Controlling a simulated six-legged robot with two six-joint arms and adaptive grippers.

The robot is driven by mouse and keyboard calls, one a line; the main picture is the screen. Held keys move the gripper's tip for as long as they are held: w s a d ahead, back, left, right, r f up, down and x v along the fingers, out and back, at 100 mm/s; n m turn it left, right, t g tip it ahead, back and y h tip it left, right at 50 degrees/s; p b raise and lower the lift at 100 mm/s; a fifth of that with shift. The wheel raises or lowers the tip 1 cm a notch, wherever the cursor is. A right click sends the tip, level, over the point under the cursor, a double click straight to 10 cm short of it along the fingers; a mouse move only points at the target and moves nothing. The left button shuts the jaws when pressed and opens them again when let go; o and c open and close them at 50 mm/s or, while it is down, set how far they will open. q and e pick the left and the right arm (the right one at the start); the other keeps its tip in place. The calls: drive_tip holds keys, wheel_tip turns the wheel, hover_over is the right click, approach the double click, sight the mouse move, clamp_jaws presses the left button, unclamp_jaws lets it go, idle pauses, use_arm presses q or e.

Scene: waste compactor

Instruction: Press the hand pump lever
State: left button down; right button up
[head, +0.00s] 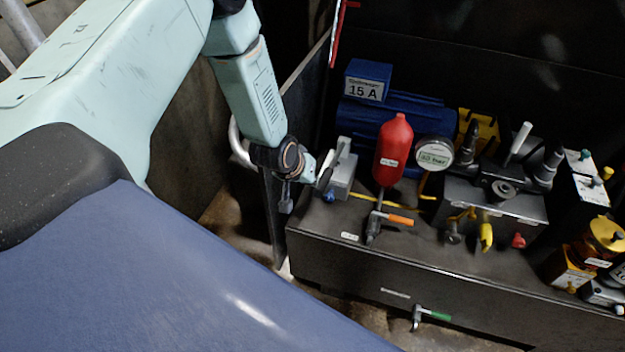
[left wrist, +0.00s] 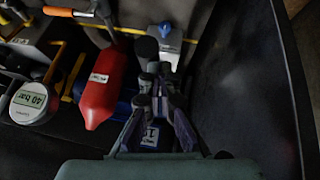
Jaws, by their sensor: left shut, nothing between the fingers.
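A grey box-shaped unit (head: 343,180) with a blue knob stands at the left end of the dark cabinet top. It also shows in the left wrist view (left wrist: 172,40), beside a dark rounded part. My left gripper (head: 322,178) is at this unit's left side, shut and empty. Its fingers (left wrist: 155,75) are close together in the left wrist view, pointing at the unit; I cannot tell whether they touch it. A pale upright handle (head: 519,141) rises from the valve block farther right, well away from the gripper. No readable label marks either part as the hand pump lever. My right gripper is not in view.
A red bottle-shaped vessel (head: 393,150) stands just right of the grey unit, near a gauge (head: 434,153) reading 40 bar. A blue motor (head: 420,112) is behind. An orange-handled valve (head: 397,219) is in front. A dark panel (head: 275,215) stands left of the cabinet.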

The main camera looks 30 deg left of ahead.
use_arm(q)
drive_tip(key=s+f+p+v, duration=0.1)
drive_tip(key=p+v, duration=0.1)
drive_tip(key=v, duration=0.5)
drive_tip(key=shift+s+d+p, duration=0.2)
drive_tip(key=shift+p, duration=0.15)
drive_tip(key=shift+s+r, duration=0.15)
drive_tip(key=shift+r, duration=0.05)
drive_tip(key=shift+f, duration=0.1)
idle(0.3)
idle(0.4)
idle(0.4)
